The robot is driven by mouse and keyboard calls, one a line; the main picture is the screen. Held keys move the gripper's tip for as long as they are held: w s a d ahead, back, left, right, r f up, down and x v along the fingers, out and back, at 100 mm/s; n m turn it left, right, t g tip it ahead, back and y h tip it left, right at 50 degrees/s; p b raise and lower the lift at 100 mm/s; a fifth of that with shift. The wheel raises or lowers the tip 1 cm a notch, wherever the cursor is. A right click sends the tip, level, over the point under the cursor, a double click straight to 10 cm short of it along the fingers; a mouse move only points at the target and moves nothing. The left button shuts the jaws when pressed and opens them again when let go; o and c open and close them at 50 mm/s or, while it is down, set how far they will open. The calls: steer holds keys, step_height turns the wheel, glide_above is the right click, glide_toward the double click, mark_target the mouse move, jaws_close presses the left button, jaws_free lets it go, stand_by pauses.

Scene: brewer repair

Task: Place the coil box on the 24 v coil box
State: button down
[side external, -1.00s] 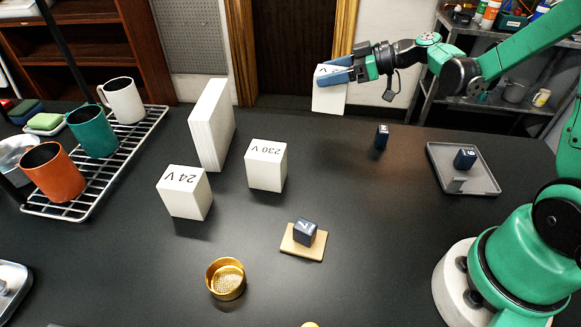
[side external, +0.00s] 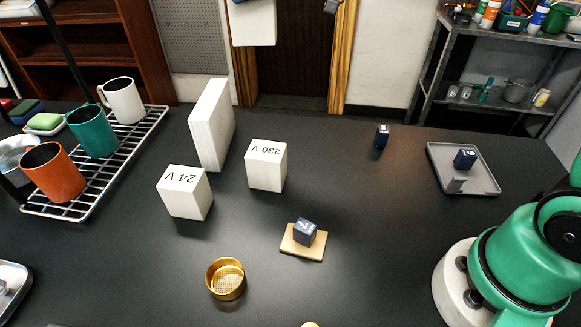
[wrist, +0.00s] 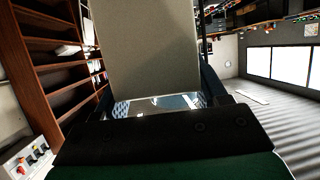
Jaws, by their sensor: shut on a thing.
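The coil box in my grasp is a white block; its lower part (side external: 254,24) shows at the top edge of the side external view, high above the back of the table. It fills the upper middle of the wrist view (wrist: 150,45). My gripper (wrist: 155,92) is shut on it, with a dark finger on either side. The gripper itself is almost wholly cut off in the side external view. The 24 V coil box (side external: 185,193) stands upright on the black table, left of centre, its label facing up and nothing on top. The held box is well clear of it.
A 230 V box (side external: 266,166) stands right of the 24 V box, and a tall white block (side external: 211,125) behind it. A mug rack (side external: 75,206) is at left, a gold basket (side external: 226,279) in front. A navy cube (side external: 305,232) sits on a tan board.

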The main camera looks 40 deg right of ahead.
steer(key=s+a+r+n+g+y, duration=0.1)
steer(key=s+a+r+n, duration=0.1)
steer(key=a, duration=0.7)
steer(key=s+a+r+n+g+y, duration=0.1)
steer(key=a+r+g, duration=0.1)
steer(key=a, duration=0.7)
glide_above(180, 177)
step_height(180, 177, down, 16)
steer(key=r, duration=0.1)
steer(key=shift+f, duration=2.3)
steer(key=shift+f, duration=0.15)
steer(key=shift+c, duration=0.2)
jaws_free()
